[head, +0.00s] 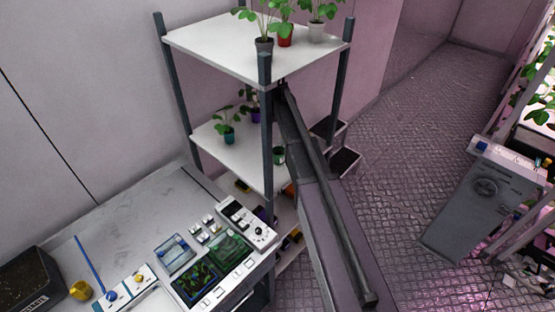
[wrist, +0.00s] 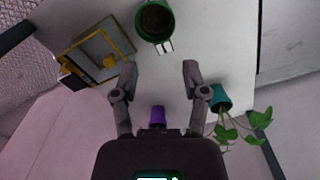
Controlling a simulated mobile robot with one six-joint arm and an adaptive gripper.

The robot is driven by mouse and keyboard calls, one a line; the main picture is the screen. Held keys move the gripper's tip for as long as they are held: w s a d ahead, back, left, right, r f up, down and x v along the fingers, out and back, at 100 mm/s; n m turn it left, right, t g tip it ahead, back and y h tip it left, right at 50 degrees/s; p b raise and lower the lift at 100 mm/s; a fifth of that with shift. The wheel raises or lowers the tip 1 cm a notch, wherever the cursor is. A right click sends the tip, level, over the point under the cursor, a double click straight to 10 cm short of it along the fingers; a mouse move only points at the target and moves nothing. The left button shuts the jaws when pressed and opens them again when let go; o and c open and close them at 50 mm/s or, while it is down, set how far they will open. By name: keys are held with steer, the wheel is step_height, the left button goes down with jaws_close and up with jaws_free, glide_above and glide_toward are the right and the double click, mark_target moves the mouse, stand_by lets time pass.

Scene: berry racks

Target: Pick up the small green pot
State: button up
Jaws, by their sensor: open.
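The small green pot (wrist: 141,30) stands at the top middle of the wrist view, with dark soil inside and no plant visible. A small white piece shows at its near rim. In the head view the green pot (head: 279,156) is at the right edge of the rack's middle shelf, partly hidden by my arm. My gripper (wrist: 160,72) is open and empty, its two fingers spread. The pot lies just beyond the fingertips, roughly centred between them and apart from them. The gripper itself is hard to make out in the head view.
In the wrist view a teal pot with a plant (wrist: 220,98) is close beside the right finger. A purple pot (wrist: 157,117) shows between the finger bases. A yellow-edged frame (wrist: 100,52) lies left. Rack posts (head: 266,140) and the top shelf (head: 215,40) surround the middle shelf.

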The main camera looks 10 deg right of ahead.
steer(key=o, duration=0.4)
steer(key=shift+d, duration=0.2)
steer(key=shift+o, duration=0.2)
steer(key=b, duration=0.9)
glide_above(279, 152)
steer(key=s, duration=0.2)
steer(key=f, duration=0.8)
steer(key=shift+a+f, duration=0.35)
steer(key=shift+a, duration=0.05)
steer(key=shift+f, duration=0.15)
steer(key=f+b, duration=0.5)
steer(key=shift+s+d, duration=0.15)
steer(key=shift+s, duration=0.05)
steer(key=shift+r, duration=0.1)
steer(key=c, duration=1)
